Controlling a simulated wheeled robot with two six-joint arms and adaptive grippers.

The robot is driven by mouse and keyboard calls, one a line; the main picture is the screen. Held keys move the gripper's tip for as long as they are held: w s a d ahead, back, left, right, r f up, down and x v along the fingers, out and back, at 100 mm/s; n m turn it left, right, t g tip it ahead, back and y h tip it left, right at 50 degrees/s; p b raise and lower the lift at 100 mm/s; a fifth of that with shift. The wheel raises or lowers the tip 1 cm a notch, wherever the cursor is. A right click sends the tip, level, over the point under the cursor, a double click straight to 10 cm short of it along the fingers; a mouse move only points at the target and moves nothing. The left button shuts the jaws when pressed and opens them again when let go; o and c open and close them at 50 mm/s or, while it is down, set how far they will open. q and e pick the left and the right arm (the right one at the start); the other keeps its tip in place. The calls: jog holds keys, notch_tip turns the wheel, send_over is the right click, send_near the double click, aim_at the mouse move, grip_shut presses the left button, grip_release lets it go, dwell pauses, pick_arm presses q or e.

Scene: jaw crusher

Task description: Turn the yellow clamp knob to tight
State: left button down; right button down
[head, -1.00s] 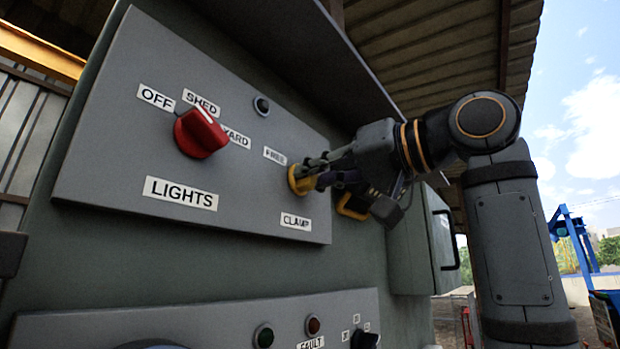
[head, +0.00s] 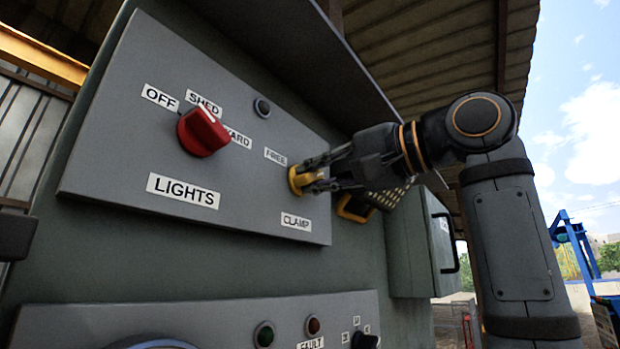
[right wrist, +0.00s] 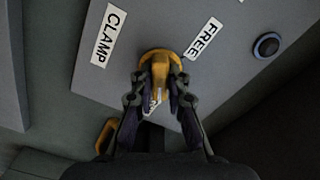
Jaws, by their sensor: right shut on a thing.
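The yellow clamp knob (head: 297,180) is on the right part of the grey upper panel, between the FREE label (head: 275,157) and the CLAMP label (head: 296,221). In the right wrist view the knob (right wrist: 160,62) has a round base and a raised grip. My right gripper (head: 318,177) is shut on that grip, with one finger on each side; its fingers (right wrist: 160,92) also show in the right wrist view. The fingers hide part of the knob, and I cannot read its exact setting. My left gripper is not in view.
A red LIGHTS knob (head: 203,132) is on the same panel at left. A dark round button (head: 262,107) is above. A yellow handle (head: 352,208) is just right of the panel. A lower panel (head: 200,318) has lamps and another knob.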

jog(key=shift+f, duration=0.1)
dwell(0.3)
jog(key=c, duration=1.7)
grip_release()
jog(key=o, duration=0.4)
jog(key=shift+s+d, duration=0.2)
jog(key=shift+d, duration=0.3)
jog(key=shift+a, duration=0.15)
jog(key=v, duration=1.2)
jog(key=shift+w, duration=0.1)
